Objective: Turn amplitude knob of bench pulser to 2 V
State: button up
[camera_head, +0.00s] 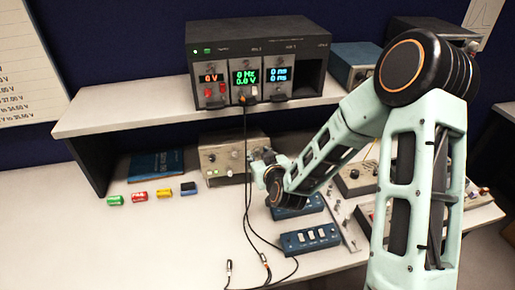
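A beige-grey instrument box (222,158) with several knobs and a small lit green spot stands on the bench under the shelf. It may be the bench pulser, but its labels are too small to read, and I cannot tell which knob is amplitude. My gripper (262,160) is at the right end of its front face and hides that part. The gripper is small and partly hidden by my wrist, so its fingers and any contact with a knob are unclear.
Dark cables (246,190) hang from the rack to the bench just left of my wrist. Blue switch boxes (310,238) lie below it. Small coloured blocks (137,197) and a blue book (157,163) lie left. The front-left bench is clear.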

jog(key=shift+w+a+f, duration=0.1)
jog(key=shift+w, duration=0.15)
jog(key=shift+c, duration=0.5)
grip_shut()
